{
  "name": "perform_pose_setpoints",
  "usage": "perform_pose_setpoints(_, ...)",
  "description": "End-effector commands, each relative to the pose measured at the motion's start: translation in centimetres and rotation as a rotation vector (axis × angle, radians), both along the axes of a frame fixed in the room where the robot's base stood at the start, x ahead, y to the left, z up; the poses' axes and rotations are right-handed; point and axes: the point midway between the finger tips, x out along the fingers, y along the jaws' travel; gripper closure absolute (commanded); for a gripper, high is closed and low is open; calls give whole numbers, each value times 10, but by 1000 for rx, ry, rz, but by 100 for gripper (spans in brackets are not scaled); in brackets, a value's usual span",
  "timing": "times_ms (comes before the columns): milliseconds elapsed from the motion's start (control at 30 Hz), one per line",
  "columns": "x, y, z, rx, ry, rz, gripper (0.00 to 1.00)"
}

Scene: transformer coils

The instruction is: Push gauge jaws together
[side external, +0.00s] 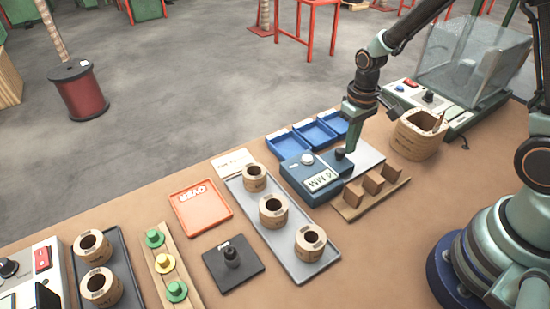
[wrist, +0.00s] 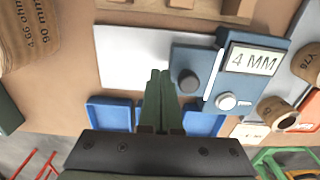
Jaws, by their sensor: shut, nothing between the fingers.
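The blue gauge (side external: 303,178) stands at the table's middle; its display (wrist: 253,60) shows "4 MM" in the wrist view, and I cannot tell if a digit comes before it. A smaller blue jaw block with a black knob (wrist: 188,81) sits beside the main body, with a thin pale strip between them. A pale plate (wrist: 135,62) extends on the jaw block's other side. My gripper (wrist: 160,73) is shut and empty, fingers pointing down over the plate close beside the jaw block. In the side view my gripper (side external: 352,150) is just right of the knob; contact is unclear.
Blue trays (side external: 288,145) lie behind the gauge. A wooden slotted rack (side external: 350,210) is in front, and a cardboard tub (side external: 415,138) stands to the right. A grey tray (side external: 262,222) with coils and an orange tray (side external: 200,208) lie left.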

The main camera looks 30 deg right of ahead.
Motion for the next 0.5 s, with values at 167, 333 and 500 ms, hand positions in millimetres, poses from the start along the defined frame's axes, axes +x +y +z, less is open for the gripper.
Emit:
perform_pose_setpoints(167,1,-1,8,0,-3,0,100)
perform_pose_setpoints(333,1,-1,24,0,-4,0,100)
perform_pose_setpoints(500,1,-1,40,0,-4,0,100)
